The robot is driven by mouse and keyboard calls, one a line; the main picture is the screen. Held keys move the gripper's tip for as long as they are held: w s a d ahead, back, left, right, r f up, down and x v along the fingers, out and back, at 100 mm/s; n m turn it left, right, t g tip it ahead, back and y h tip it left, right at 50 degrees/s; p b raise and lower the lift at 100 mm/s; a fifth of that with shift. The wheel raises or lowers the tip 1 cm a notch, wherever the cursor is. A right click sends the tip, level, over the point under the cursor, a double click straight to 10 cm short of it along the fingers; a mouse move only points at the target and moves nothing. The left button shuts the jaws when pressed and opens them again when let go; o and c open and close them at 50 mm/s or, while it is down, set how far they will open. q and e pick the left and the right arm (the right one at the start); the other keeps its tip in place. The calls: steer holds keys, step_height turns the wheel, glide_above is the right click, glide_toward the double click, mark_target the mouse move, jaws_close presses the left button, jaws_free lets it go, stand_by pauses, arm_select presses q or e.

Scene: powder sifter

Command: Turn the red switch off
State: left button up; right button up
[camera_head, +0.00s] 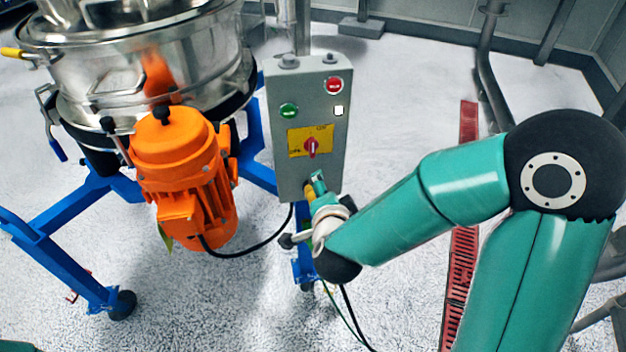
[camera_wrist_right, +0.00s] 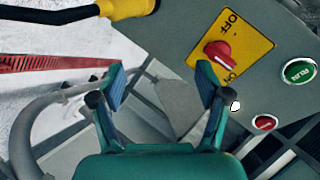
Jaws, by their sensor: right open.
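The red switch (camera_head: 312,147) is a small rotary knob on a yellow plate (camera_head: 295,140) on the grey control box. In the right wrist view the red switch (camera_wrist_right: 217,53) shows beside the OFF and ON lettering of its plate (camera_wrist_right: 257,48); I cannot tell for sure which label it points to. My right gripper (camera_head: 318,184) is in front of the box, a little below the switch. In the right wrist view my right gripper (camera_wrist_right: 161,82) is open and empty, with the switch above and beyond its right finger. My left gripper is not in view.
A green button (camera_head: 289,111), a red button (camera_head: 334,85) and a small white light (camera_head: 339,110) sit above the switch on the box (camera_head: 275,165). The orange motor (camera_head: 180,160) and steel sifter (camera_head: 205,60) stand left. A yellow fitting (camera_wrist_right: 128,8) shows near the gripper.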

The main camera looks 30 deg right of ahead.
arm_select(q)
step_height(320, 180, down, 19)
steer(key=b, duration=1.6)
arm_select(e)
steer(key=s+a+r+m+t, duration=0.4)
steer(key=s+t, duration=0.2)
steer(key=s, duration=0.1)
steer(key=p, duration=0.7)
glide_toward(312, 152)
steer(key=r, duration=0.1)
arm_select(q)
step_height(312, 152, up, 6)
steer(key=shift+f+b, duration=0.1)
steer(key=shift+b, duration=0.45)
arm_select(e)
steer(key=shift+y, duration=0.4)
steer(key=x, duration=0.9)
steer(key=shift+w+d+f, duration=0.15)
steer(key=shift+d+f, duration=0.15)
steer(key=shift+d, duration=0.1)
steer(key=c, duration=1.2)
steer(key=shift+o, duration=0.2)
